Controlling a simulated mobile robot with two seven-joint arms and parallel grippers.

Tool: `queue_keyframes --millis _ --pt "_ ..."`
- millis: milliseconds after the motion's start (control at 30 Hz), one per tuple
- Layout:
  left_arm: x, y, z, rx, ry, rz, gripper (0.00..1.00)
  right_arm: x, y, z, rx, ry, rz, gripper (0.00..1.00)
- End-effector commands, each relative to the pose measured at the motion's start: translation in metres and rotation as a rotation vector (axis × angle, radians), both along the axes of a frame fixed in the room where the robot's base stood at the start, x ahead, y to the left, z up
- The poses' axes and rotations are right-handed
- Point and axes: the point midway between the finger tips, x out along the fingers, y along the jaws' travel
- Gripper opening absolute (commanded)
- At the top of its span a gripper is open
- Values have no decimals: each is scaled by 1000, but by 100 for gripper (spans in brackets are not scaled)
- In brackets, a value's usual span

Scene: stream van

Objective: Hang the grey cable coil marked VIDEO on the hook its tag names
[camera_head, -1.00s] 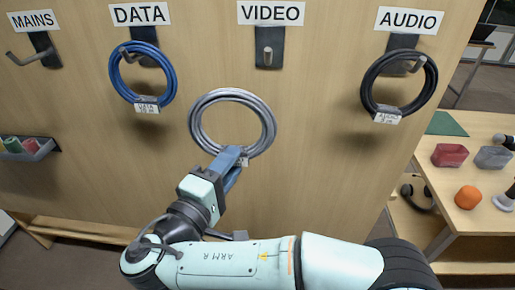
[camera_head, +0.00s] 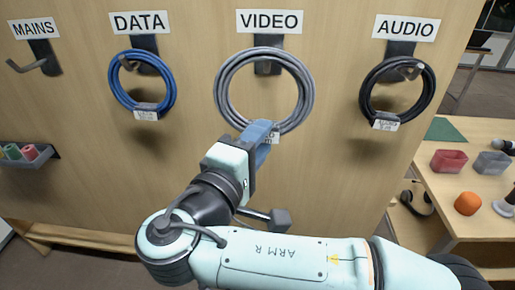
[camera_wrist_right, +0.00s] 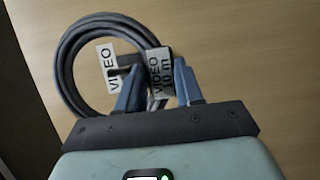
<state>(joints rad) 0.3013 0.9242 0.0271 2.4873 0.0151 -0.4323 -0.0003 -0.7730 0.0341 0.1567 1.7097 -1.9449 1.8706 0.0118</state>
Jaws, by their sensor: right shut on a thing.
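The grey cable coil (camera_head: 222,92) is held upright in front of the board, below the VIDEO sign (camera_head: 269,20). The VIDEO hook (camera_head: 264,68) shows inside the ring, with the coil's top crossing its dark plate. I cannot tell whether the hook passes through the ring or lies behind it. My right gripper (camera_head: 264,134) is shut on the coil's lower edge, by its tag. In the right wrist view, the coil (camera_wrist_right: 68,75) and its VIDEO tag (camera_wrist_right: 160,70) show at the fingers (camera_wrist_right: 157,82), with the VIDEO sign (camera_wrist_right: 108,68) seen through the ring. My left gripper is out of view.
A blue coil (camera_head: 114,85) hangs on the DATA hook to the left, and a black coil (camera_head: 431,90) on the AUDIO hook to the right. The MAINS hook (camera_head: 28,66) is empty. A table (camera_head: 465,228) with small objects stands at right.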

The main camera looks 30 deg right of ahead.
Motion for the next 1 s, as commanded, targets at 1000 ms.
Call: queue_keyframes --millis 1000 --pt "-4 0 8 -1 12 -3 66 68 -43 1 -1 -2 -2 0"
